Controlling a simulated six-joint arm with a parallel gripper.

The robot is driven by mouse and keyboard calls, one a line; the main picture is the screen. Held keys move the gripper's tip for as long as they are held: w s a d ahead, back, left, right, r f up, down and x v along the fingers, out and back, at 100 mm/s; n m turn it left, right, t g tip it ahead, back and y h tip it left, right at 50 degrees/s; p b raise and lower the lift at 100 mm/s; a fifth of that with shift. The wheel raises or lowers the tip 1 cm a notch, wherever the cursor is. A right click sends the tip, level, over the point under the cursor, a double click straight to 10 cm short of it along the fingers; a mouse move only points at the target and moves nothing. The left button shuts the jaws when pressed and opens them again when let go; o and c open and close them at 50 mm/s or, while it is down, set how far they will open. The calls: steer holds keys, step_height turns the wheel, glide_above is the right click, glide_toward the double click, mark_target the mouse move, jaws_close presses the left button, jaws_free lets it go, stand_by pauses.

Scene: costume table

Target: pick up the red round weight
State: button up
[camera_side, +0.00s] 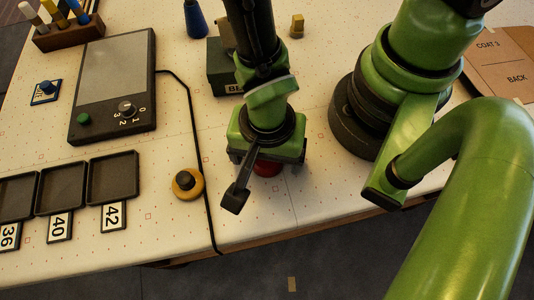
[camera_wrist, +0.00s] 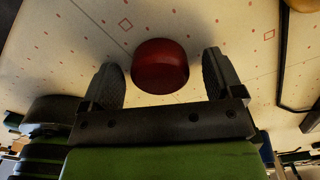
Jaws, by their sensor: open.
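The red round weight (camera_wrist: 160,66) stands on the pale patterned table in the wrist view. In the side view only part of the red weight (camera_side: 267,168) shows, behind and below my gripper. My gripper (camera_wrist: 163,78) is open, with one dark finger on each side of the weight in the wrist view. Gaps show between the fingers and the weight in that view, and I cannot tell the height between them. In the side view my gripper (camera_side: 252,180) points down near the front edge of the table.
Black trays (camera_side: 115,176) with number cards lie further left. A dark control panel (camera_side: 113,87) and a dark green box (camera_side: 222,70) stand behind. The table's front edge is close.

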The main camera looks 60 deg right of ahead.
steer(key=shift+f, duration=0.15)
steer(key=c, duration=1.2)
